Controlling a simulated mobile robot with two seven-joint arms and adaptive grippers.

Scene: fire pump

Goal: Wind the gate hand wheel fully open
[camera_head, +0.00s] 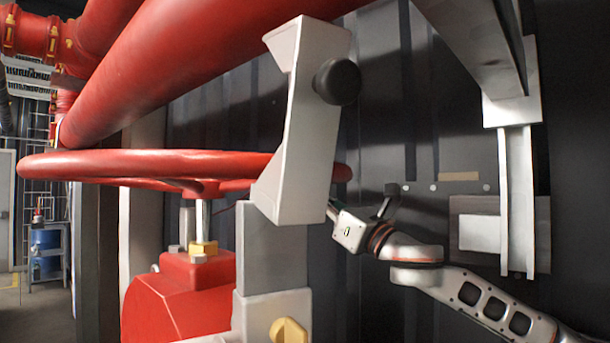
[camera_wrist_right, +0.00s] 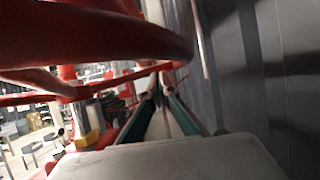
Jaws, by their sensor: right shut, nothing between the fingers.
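The red hand wheel (camera_head: 150,164) lies flat, seen almost edge-on at the left of the head view. Its hub and stem stand above a red valve body (camera_head: 185,295). My right gripper (camera_head: 333,205) comes in from the right, just below the right end of the wheel's rim, partly hidden by a pale bracket. In the right wrist view the rim (camera_wrist_right: 110,35) curves across the top, and my right gripper (camera_wrist_right: 160,92) points under it, shut and empty. I cannot tell whether it touches the wheel. My left gripper is not in view.
A pale bracket (camera_head: 305,125) with a black knob stands in front of the wheel's right part. A thick red pipe (camera_head: 190,65) runs above the wheel. A dark ribbed wall (camera_head: 400,130) stands close behind my right arm. Open floor shows at far left.

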